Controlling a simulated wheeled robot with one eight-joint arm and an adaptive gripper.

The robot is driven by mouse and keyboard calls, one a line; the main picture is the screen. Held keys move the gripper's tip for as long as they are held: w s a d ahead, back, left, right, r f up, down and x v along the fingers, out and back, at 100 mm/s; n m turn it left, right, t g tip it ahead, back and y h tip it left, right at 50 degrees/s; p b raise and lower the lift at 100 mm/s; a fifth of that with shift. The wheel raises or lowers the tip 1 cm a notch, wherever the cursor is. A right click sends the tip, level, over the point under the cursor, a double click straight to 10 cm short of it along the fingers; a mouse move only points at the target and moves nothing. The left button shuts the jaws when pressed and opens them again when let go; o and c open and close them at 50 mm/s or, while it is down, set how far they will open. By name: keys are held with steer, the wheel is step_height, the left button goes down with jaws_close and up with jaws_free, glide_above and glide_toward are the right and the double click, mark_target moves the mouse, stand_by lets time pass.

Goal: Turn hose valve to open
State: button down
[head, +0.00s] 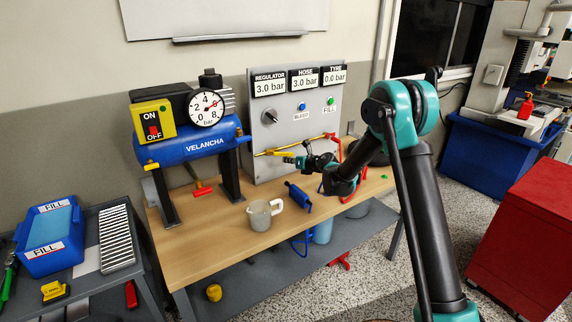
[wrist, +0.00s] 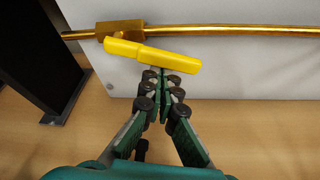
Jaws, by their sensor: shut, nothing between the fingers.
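The hose valve has a yellow lever (wrist: 150,55) on a brass block (wrist: 120,28) in the gold pipe (wrist: 230,29). In the wrist view the lever lies nearly along the pipe, its right end tilted slightly down. In the head view the yellow lever (head: 280,154) is at the lower left of the grey panel. My gripper (wrist: 164,76) is shut and empty, its fingertips just below the lever's middle; I cannot tell whether they touch it. My gripper also shows in the head view (head: 302,161), right beside the lever.
The panel (head: 262,135) reads regulator 3.0, hose 3.0 and tyre 0.0 bar. A blue compressor tank (head: 190,146) stands left. A grey mug (head: 262,214) and a blue tool (head: 297,197) are on the wooden bench (head: 205,250). A red handle (head: 329,136) is at the pipe's right.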

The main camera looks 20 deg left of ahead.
steer(key=shift+w+d+r+n+t+h, duration=0.1)
steer(key=shift+w+r+n+t+h, duration=0.1)
steer(key=shift+r+n, duration=0.15)
steer(key=shift+w+d+r+n+t+h, duration=0.1)
steer(key=shift+r+n+t, duration=0.1)
steer(key=shift+r+n, duration=0.15)
steer(key=shift+r, duration=0.15)
stand_by(0.4)
